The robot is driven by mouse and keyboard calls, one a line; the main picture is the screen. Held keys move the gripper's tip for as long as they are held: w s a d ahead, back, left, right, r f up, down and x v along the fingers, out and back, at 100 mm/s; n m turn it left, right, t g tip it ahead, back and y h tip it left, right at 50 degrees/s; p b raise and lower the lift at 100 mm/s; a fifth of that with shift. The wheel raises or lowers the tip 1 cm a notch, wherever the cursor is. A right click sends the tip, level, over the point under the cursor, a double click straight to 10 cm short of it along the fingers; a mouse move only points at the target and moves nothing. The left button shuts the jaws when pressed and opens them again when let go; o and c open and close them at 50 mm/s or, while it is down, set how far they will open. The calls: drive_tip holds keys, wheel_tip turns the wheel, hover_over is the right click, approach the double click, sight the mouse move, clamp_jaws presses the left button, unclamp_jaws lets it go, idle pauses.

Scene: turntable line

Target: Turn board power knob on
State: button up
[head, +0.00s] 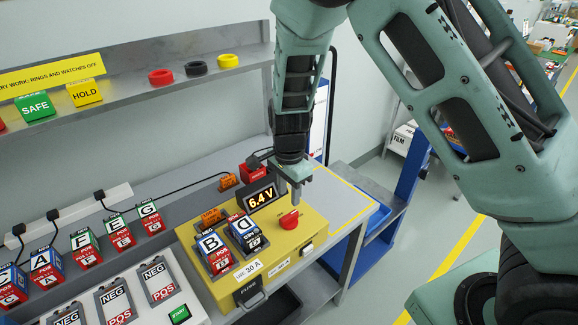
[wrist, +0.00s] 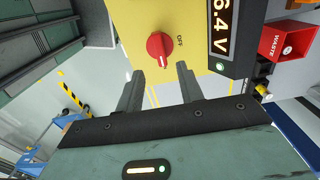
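The power knob is a red rotary knob (head: 289,220) on the right part of a yellow board (head: 309,225). In the wrist view the red knob (wrist: 160,47) sits ahead of my fingertips, with an "OFF" label beside it and its pointer turned away from that label. The display (head: 262,197) reads 6.4 V and also shows in the wrist view (wrist: 222,28). My gripper (head: 297,196) is above the knob. In the wrist view my gripper (wrist: 160,72) has its two fingers apart, with nothing between them; the knob lies just beyond the tips.
Two battery blocks, B (head: 215,252) and D (head: 245,234), stand in the board left of the knob. Several more blocks stand at the left behind a white charger panel (head: 182,290). A red waste box (wrist: 288,45) is beside the board. A shelf (head: 130,87) runs above.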

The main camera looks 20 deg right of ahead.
wheel_tip(320, 180, up, 9)
drive_tip(key=shift+b, duration=0.35)
idle(0.3)
drive_tip(key=s+a+r+n+b, duration=0.1)
drive_tip(key=s+a+r+n, duration=0.1)
drive_tip(key=s+n, duration=0.9)
drive_tip(key=s+a+r+n+b, duration=0.1)
drive_tip(key=s+a+n, duration=0.3)
drive_tip(key=s+n, duration=0.7)
drive_tip(key=s+r, duration=0.1)
drive_tip(key=s, duration=0.4)
drive_tip(key=shift+y, duration=0.3)
drive_tip(key=shift+a, duration=0.1)
